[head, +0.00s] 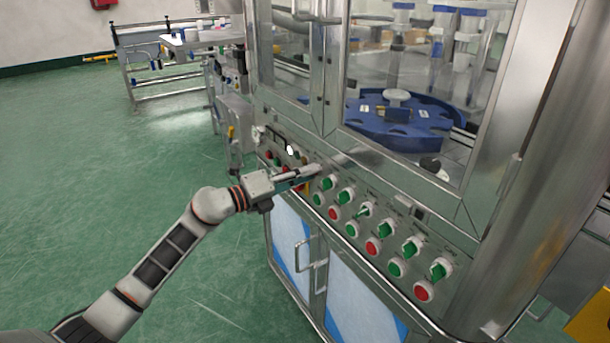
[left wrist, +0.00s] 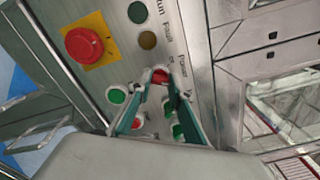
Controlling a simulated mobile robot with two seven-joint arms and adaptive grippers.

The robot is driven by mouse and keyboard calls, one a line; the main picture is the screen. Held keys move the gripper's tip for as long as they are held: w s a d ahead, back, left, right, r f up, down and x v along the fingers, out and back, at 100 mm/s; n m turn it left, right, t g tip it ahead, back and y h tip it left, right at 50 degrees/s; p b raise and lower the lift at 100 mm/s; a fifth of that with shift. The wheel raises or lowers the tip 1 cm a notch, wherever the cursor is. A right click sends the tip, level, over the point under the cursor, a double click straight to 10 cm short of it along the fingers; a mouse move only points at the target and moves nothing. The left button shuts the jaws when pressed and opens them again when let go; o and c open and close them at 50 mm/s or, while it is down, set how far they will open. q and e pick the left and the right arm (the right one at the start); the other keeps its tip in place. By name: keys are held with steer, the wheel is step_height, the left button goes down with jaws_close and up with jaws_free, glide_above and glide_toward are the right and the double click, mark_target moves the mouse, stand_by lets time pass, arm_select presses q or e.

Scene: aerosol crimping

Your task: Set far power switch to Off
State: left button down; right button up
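The far power switch looks to be the red knob (left wrist: 160,76) beside the "Power" lettering in the left wrist view. My left gripper (head: 313,170) reaches the far part of the machine's front panel in the head view and hides part of it. In the left wrist view its two teal fingers (left wrist: 160,82) stand apart, with the red knob showing between their tips. I cannot tell whether the fingers touch the knob. My right gripper is in neither view.
A large red emergency button on a yellow plate (left wrist: 84,45) sits near the fingers. Several green knobs (head: 411,247) and red buttons (head: 423,291) run along the panel towards the near side. Glass doors with steel frames (head: 333,75) rise above. The green floor (head: 130,170) at left is clear.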

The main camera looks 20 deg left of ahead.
arm_select(q)
steer(key=n+p, duration=1.1)
steer(key=shift+n, duration=0.4)
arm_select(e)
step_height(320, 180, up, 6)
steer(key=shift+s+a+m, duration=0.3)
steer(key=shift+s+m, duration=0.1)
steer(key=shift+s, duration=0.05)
arm_select(q)
steer(key=shift+p, duration=0.3)
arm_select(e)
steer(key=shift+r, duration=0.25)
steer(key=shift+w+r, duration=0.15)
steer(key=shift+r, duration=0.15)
arm_select(q)
steer(key=c, duration=1.8)
jaws_free()
steer(key=shift+c, duration=0.2)
